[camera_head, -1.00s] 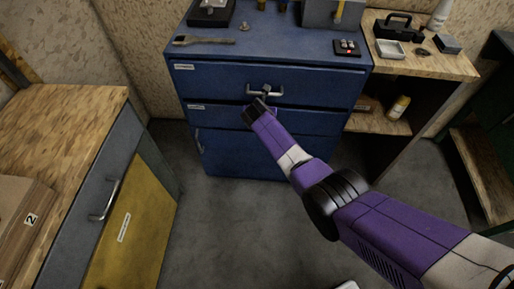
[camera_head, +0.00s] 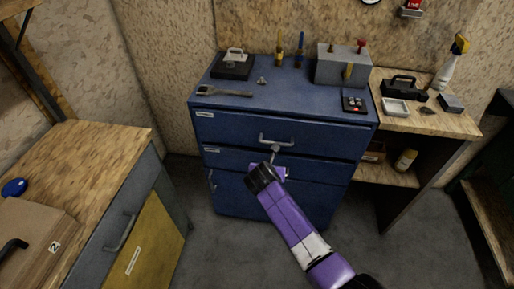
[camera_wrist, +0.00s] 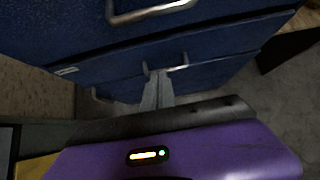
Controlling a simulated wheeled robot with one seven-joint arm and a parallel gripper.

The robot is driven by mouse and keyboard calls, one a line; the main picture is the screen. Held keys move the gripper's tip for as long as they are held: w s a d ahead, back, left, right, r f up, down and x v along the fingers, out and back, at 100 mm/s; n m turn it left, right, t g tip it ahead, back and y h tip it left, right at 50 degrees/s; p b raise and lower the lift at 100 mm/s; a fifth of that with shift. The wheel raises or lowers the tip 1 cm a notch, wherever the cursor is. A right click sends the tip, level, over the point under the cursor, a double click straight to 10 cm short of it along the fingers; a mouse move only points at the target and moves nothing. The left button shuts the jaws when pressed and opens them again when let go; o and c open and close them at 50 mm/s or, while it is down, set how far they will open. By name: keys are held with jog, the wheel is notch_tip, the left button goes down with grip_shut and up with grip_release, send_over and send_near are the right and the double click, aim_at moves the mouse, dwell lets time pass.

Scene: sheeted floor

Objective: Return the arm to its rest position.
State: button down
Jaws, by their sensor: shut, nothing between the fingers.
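My purple arm reaches up from the bottom of the head view. My gripper (camera_head: 274,154) is shut and empty, in front of the blue drawer cabinet (camera_head: 232,132), just below the top drawer's handle (camera_head: 277,140). In the wrist view the two grey fingers (camera_wrist: 158,88) lie together, pointing toward the cabinet front. The top handle also shows at the top of the wrist view (camera_wrist: 150,12), with a lower handle (camera_wrist: 180,67) close beyond the fingertips. I cannot tell how wide the gap to the cabinet is. The drawers look closed.
A wooden bench with a yellow door (camera_head: 140,255) stands at left. A wooden shelf unit (camera_head: 425,122) with a spray bottle (camera_head: 452,60) stands at right. A brush (camera_head: 222,91) and a grey box (camera_head: 341,66) are on the cabinet. Grey floor (camera_head: 225,250) around the cabinet is open.

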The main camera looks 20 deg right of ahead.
jog(key=w+a+r+m+t+y, duration=0.2)
jog(key=w+a+r+m+t, duration=0.15)
jog(key=r+m, duration=0.25)
jog(key=s+a+r+m+t+y, duration=0.25)
jog(key=s+a+m, duration=0.25)
jog(key=s+m, duration=0.4)
jog(key=s+d+r+m, duration=0.1)
jog(key=s+r+m, duration=0.3)
jog(key=s, duration=1)
jog(key=s+d+r+m, duration=0.1)
jog(key=s+r+m, duration=0.2)
jog(key=s, duration=1.2)
jog(key=s+d+r+m+t, duration=0.1)
jog(key=s+r+m, duration=0.3)
jog(key=s+m, duration=0.4)
jog(key=d+f+v, duration=0.1)
jog(key=v, duration=0.6)
jog(key=shift+s, duration=0.25)
